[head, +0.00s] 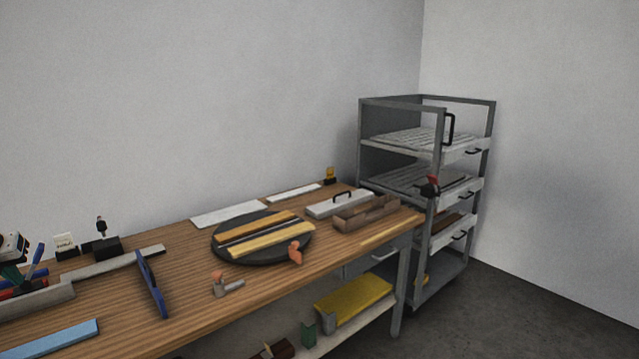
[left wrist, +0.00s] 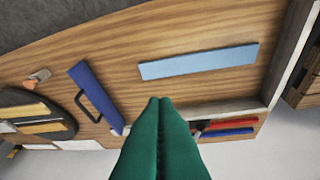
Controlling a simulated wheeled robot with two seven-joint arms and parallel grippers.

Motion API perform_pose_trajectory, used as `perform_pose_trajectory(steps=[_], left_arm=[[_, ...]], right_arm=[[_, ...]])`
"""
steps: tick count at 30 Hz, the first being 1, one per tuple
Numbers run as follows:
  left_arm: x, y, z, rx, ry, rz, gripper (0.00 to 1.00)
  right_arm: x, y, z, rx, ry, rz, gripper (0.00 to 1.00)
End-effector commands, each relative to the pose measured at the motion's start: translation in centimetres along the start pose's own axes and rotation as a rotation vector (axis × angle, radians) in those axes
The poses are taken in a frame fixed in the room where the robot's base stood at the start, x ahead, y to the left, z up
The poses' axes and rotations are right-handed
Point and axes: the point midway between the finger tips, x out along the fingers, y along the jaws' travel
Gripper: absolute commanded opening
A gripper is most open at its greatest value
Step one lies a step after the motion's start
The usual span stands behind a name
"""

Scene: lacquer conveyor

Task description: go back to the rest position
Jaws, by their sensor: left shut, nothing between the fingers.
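My left gripper (head: 14,276) is at the far left edge of the head view, above the wooden workbench (head: 190,258). Its green fingers (left wrist: 160,101) fill the lower middle of the left wrist view. They are pressed together with nothing between them. The fingertips are over the bench between a light blue strip (left wrist: 198,62) and a dark blue tool with a black handle (left wrist: 82,88). My right gripper is in neither view.
A grey tray (head: 38,300) with red and blue items is close to my left gripper. A black round turntable (head: 228,255) carries wooden strips. Small orange-tipped tools lie near the front edge. A grey shelf rack (head: 401,102) stands at the far right end.

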Motion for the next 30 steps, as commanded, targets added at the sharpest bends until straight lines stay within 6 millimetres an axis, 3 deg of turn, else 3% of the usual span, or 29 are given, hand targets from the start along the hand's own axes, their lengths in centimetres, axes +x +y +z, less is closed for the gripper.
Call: perform_pose_trajectory(steps=[10,19,23,27,30], left_arm=[[4.3,4.9,1.4,0.008,-0.008,0.141,0.00],[11.6,13.2,5.5,-0.051,-0.035,0.398,0.00],[16.8,18.6,10.1,-0.171,-0.068,0.582,0.00],[23.1,23.8,17.3,-0.454,-0.114,0.780,0.00],[27.7,25.2,23.4,-0.733,-0.143,0.849,0.00]], right_arm=[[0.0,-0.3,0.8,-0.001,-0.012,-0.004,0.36],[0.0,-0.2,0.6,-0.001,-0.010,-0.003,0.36],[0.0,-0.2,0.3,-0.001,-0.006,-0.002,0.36],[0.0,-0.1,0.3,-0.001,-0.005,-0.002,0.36],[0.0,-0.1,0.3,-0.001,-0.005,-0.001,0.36]])
